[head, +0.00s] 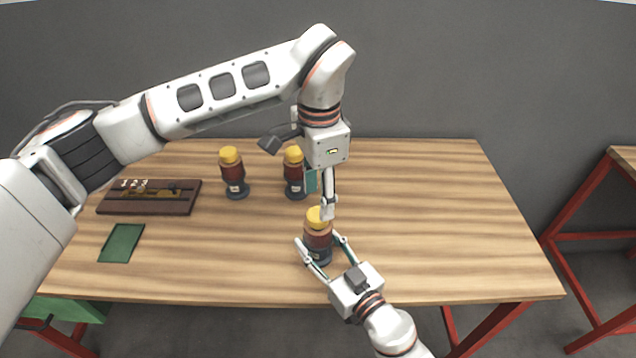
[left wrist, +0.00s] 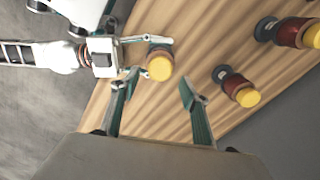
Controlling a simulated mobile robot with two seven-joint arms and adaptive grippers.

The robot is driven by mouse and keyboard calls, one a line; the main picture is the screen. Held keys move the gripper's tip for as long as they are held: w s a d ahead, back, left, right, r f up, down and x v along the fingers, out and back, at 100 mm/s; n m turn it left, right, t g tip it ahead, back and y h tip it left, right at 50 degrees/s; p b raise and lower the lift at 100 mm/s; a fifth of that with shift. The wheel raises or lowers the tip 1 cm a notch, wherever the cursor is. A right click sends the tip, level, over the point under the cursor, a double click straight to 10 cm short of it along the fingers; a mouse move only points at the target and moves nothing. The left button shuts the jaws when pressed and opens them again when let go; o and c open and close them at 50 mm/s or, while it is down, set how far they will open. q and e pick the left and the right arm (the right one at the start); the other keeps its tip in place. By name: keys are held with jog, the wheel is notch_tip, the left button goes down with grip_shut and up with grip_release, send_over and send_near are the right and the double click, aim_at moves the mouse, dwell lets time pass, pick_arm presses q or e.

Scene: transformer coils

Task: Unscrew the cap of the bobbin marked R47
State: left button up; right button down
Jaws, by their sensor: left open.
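Three dark red bobbins with yellow caps stand upright on the table. The front bobbin (head: 318,240) has its cap (head: 317,216) just below my left gripper (head: 320,200). My left gripper points down and is open; in the left wrist view the front cap (left wrist: 160,68) lies just beyond and between its fingertips (left wrist: 158,86). My right gripper (head: 318,240) has its fingers on both sides of the front bobbin's body and appears shut on it. The left bobbin (head: 233,178) and the back bobbin (head: 294,180) stand behind. I cannot read R47 on any label.
A dark brown board (head: 110,204) with numbered marks and brass parts lies at the left. A flat green mat (head: 121,243) lies in front of it. The table's right side (head: 450,220) is clear. A red-framed table (head: 625,155) stands at the far right.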

aim_at(318, 213)
pick_arm(q)
jog(key=m, duration=0.6)
jog(key=shift+r, duration=0.25)
jog(key=m, duration=0.3)
jog(key=shift+r+m, duration=0.15)
jog(key=shift+m, duration=0.25)
jog(key=m, duration=0.3)
jog(key=shift+r+m, duration=0.15)
jog(key=shift+m, duration=0.25)
jog(key=m, duration=0.3)
jog(key=shift+r+m, duration=0.15)
jog(key=shift+m, duration=0.25)
jog(key=m, duration=0.3)
jog(key=shift+r+m, duration=0.15)
jog(key=shift+m, duration=0.15)
jog(key=m, duration=0.5)
jog(key=shift+r, duration=0.25)
jog(key=m, duration=0.5)
jog(key=shift+r+m, duration=0.2)
jog(key=shift+m, duration=0.2)
jog(key=m, duration=0.4)
jog(key=shift+r, duration=0.15)
jog(key=shift+f, duration=4)
